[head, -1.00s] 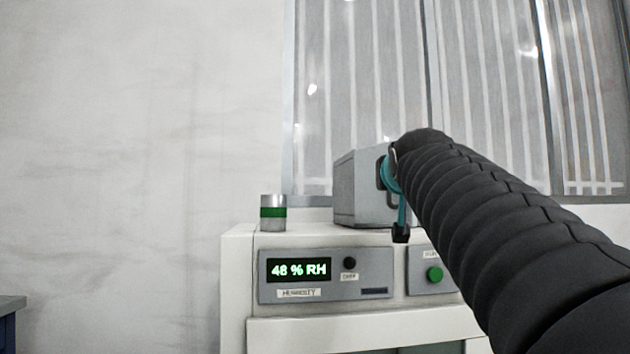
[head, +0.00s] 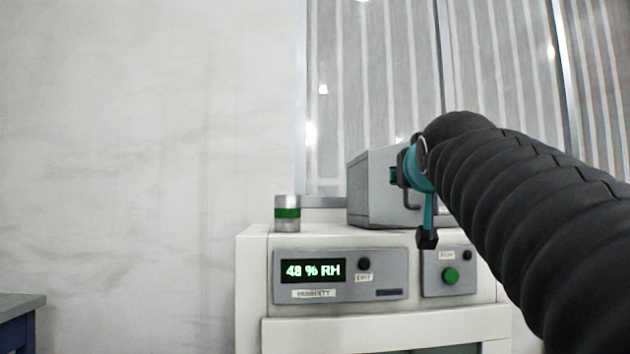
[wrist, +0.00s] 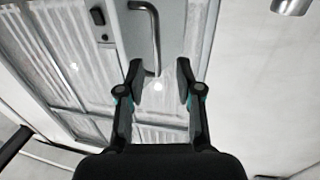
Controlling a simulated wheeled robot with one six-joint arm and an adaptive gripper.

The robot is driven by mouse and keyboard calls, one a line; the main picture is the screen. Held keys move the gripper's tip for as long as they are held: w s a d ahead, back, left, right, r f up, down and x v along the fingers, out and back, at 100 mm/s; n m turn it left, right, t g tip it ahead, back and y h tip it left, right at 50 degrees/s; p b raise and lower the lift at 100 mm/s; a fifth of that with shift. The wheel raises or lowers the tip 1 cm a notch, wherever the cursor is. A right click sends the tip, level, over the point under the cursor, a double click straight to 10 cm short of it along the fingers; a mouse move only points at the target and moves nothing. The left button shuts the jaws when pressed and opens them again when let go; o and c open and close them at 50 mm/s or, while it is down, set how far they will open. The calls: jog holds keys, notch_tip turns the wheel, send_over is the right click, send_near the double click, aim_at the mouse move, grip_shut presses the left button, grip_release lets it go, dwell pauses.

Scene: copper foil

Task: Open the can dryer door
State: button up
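A grey box with a dark bar handle (head: 411,197) stands on a white cabinet; I take this grey box (head: 375,192) as the can dryer. In the wrist view the grey door (wrist: 174,30) carries the dark bar handle (wrist: 155,40). My gripper (wrist: 159,68) is open, with the handle's lower end showing between its two fingertips; I cannot tell whether it touches. In the head view my gripper (head: 410,207) is in front of the box's handle side, and my arm hides much of the box.
The white cabinet (head: 252,290) bears a humidity display (head: 313,271) and a green button (head: 450,276). A silver can with a green band (head: 287,213) stands left of the box. Ribbed translucent panels (head: 370,70) are behind. A blue-sided table (head: 16,330) is at lower left.

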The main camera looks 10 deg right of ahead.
jog(key=v, duration=0.5)
jog(key=shift+s+a, duration=0.15)
jog(key=shift+s, duration=0.25)
